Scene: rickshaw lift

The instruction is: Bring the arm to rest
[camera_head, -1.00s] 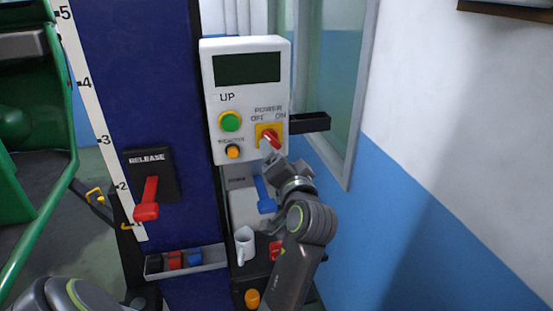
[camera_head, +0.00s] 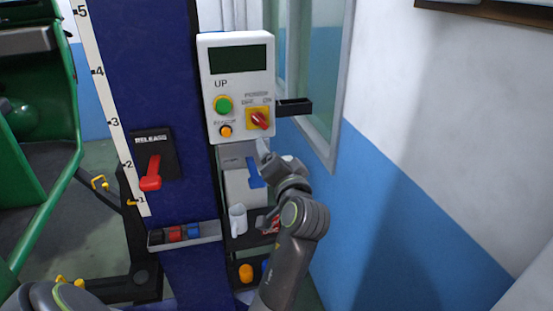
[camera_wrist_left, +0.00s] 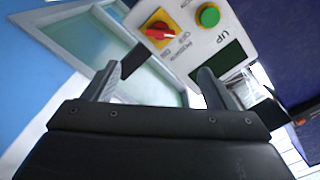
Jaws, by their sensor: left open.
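The box's display is dark. My right gripper is not seen.
A blue column (camera_head: 150,75) with a red release lever (camera_head: 151,175) stands left of the box. A black bracket (camera_head: 294,107) sticks out right. Blue-white wall is further right.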

